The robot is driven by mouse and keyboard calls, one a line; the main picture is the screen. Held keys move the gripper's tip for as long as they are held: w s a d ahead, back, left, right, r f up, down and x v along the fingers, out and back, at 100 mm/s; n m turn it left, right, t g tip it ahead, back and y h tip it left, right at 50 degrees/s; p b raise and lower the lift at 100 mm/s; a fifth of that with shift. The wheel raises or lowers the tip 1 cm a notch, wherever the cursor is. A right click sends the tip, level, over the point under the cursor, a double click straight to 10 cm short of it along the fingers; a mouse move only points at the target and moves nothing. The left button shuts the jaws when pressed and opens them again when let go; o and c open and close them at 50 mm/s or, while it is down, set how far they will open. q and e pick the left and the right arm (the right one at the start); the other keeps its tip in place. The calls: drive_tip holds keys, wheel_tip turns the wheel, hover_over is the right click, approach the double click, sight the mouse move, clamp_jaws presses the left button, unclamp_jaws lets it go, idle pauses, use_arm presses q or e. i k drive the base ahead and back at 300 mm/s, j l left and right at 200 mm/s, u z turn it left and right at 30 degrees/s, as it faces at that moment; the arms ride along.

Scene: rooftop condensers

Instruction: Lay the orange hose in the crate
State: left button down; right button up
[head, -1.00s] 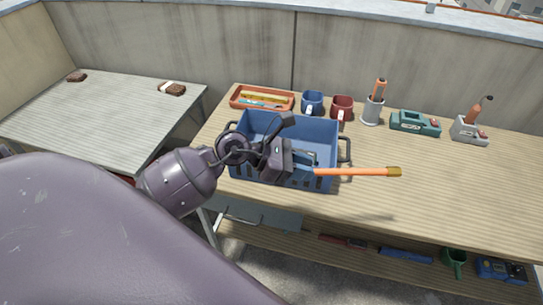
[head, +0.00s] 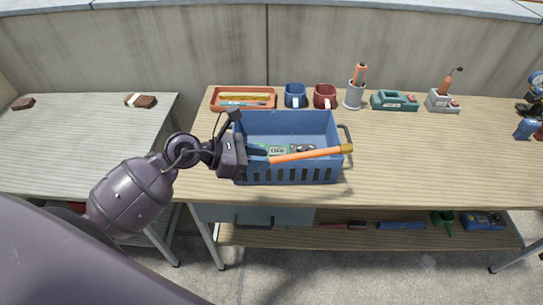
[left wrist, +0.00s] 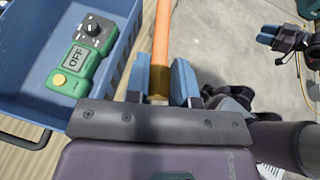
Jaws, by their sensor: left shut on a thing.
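The blue crate (head: 290,174) stands on the wooden bench, with a green device lying inside; the device also shows in the left wrist view (left wrist: 86,55), marked OFF. My left gripper (head: 258,157) is shut on the orange hose (head: 305,154), near one end, as the left wrist view of the hose (left wrist: 162,38) confirms. The hose sticks out straight to the right, its brass end near the crate's right rim. It is held above crate height, along the crate's near wall. A dark gripper with blue fingertips, apparently my right one (left wrist: 270,36), shows small in the left wrist view.
Behind the crate are an orange tray (head: 243,98), a blue mug (head: 295,96), a red mug (head: 325,97) and a grey holder (head: 355,96). The bench right of the crate is clear.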

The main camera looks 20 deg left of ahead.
sight(283, 138)
drive_tip(key=j, duration=0.75)
drive_tip(key=i+j, duration=0.15)
drive_tip(key=j, duration=0.15)
drive_tip(key=i+j, duration=0.2)
drive_tip(key=j+z, duration=0.05)
drive_tip(key=j, duration=0.05)
